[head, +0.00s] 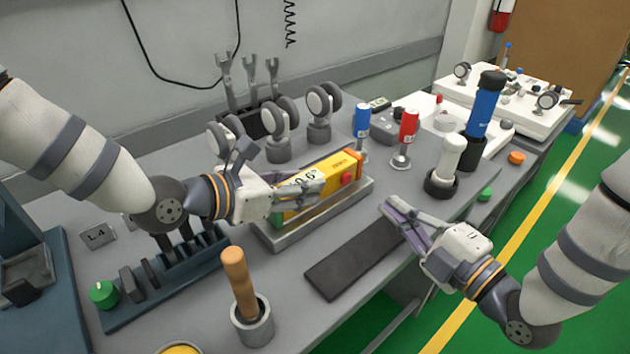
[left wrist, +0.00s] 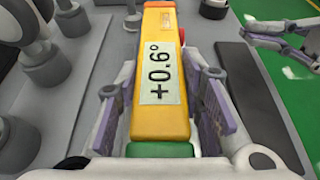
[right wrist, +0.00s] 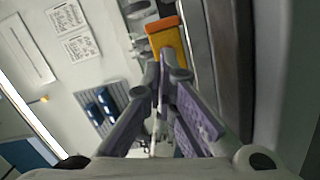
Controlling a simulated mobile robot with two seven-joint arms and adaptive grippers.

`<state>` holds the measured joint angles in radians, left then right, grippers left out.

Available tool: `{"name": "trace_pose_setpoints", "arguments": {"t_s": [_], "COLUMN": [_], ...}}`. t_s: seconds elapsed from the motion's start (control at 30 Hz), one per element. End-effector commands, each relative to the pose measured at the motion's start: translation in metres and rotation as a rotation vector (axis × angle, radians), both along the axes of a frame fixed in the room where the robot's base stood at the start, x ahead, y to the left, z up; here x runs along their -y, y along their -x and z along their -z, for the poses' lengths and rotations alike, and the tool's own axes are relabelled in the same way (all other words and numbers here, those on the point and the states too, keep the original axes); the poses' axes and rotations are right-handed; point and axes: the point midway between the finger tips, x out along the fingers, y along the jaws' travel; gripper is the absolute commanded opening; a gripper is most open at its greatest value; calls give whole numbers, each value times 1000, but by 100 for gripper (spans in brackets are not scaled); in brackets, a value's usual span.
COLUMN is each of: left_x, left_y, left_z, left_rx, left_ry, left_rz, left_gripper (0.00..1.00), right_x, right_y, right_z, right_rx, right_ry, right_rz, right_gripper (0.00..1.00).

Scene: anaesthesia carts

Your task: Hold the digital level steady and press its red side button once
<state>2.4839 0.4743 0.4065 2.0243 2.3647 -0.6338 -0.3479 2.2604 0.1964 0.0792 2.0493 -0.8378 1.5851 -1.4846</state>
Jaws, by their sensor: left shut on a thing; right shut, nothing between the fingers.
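The digital level (head: 337,180) is yellow and orange with a display reading about 0.6° and stands in a grey tray (head: 283,240). Its red button (head: 347,179) is on the side facing the right arm. My left gripper (head: 312,190) is shut on the level, one finger on each side of it; the left wrist view shows the level (left wrist: 160,120) between the fingers, with the display up. My right gripper (head: 390,207) is shut and empty, to the right of the level and apart from the button. The level (right wrist: 167,38) shows beyond its fingertips in the right wrist view.
A dark flat strip (head: 360,257) lies in front of the tray. A mortar with a wooden-handled pestle (head: 240,285) stands at the near edge.

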Motion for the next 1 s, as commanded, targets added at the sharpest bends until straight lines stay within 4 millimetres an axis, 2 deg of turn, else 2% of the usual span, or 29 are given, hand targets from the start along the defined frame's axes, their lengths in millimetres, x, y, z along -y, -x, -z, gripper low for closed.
{"name": "trace_pose_setpoints", "arguments": {"t_s": [0.1,0.17,0.3,0.4,0.53,0.77,1.0], "left_x": [0,0,0,0,0,0,0], "left_y": [0,0,0,0,0,0,0], "left_z": [1,1,1,1,1,1,1], "left_rx": [-1,-1,-1,-1,-1,-1,-1], "left_ry": [-1,-1,-1,-1,-1,0,0], "left_rz": [0,0,0,0,0,1,1], "left_gripper": [0,0,0,0,0,0,0], "right_x": [-3,-2,3,6,9,9,-2], "right_y": [-9,-9,6,18,25,25,13], "right_z": [-6,-5,4,10,13,13,13], "right_rx": [-173,-272,-458,-537,-574,-574,-570], "right_ry": [-223,-340,-541,-617,-653,-653,-652], "right_rz": [216,332,561,662,716,719,716], "right_gripper": [0,0,0,0,0,0,0]}}
